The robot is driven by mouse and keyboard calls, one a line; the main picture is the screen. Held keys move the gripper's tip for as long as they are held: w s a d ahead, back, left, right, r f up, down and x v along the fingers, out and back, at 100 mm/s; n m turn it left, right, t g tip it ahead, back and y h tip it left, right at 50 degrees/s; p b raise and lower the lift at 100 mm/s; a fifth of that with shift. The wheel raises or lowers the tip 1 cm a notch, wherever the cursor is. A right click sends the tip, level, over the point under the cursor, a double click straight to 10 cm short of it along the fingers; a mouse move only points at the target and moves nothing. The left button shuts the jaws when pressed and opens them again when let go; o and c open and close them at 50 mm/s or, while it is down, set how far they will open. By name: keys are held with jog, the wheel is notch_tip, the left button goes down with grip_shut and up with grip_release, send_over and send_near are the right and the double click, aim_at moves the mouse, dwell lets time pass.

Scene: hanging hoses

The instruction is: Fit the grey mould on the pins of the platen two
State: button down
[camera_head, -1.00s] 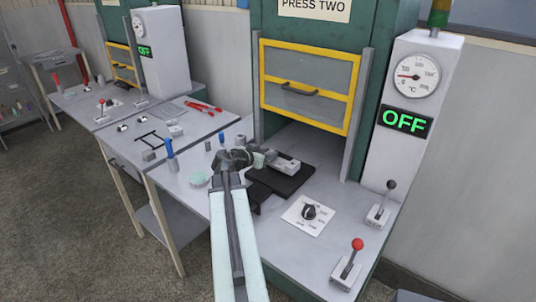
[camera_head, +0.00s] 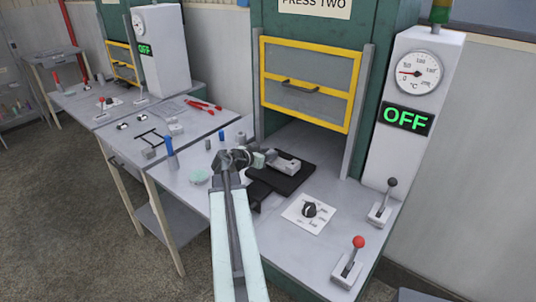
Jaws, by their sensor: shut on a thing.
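The grey mould (camera_head: 286,166) is a small light block with a dark mark on top, over the dark platen (camera_head: 291,183) in front of press two. My gripper (camera_head: 267,157) reaches in from the left and is shut on the near-left end of the mould. The mould looks about level and low over the platen. I cannot tell whether it touches the platen or sits on the pins. The pins are not visible; the mould and my gripper cover that part.
The yellow-framed guard (camera_head: 308,83) is raised above the platen. A blue-handled tool (camera_head: 170,152) and a pale green disc (camera_head: 200,176) are left.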

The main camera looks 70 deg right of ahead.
jog(key=shift+f+b, duration=0.4)
dwell(0.3)
jog(key=c, duration=1)
grip_release()
notch_tip(320, 180, up, 9)
jog(key=p, duration=0.8)
jog(key=shift+f, duration=0.2)
jog(key=shift+d+f, duration=0.15)
jog(key=shift+f, duration=0.1)
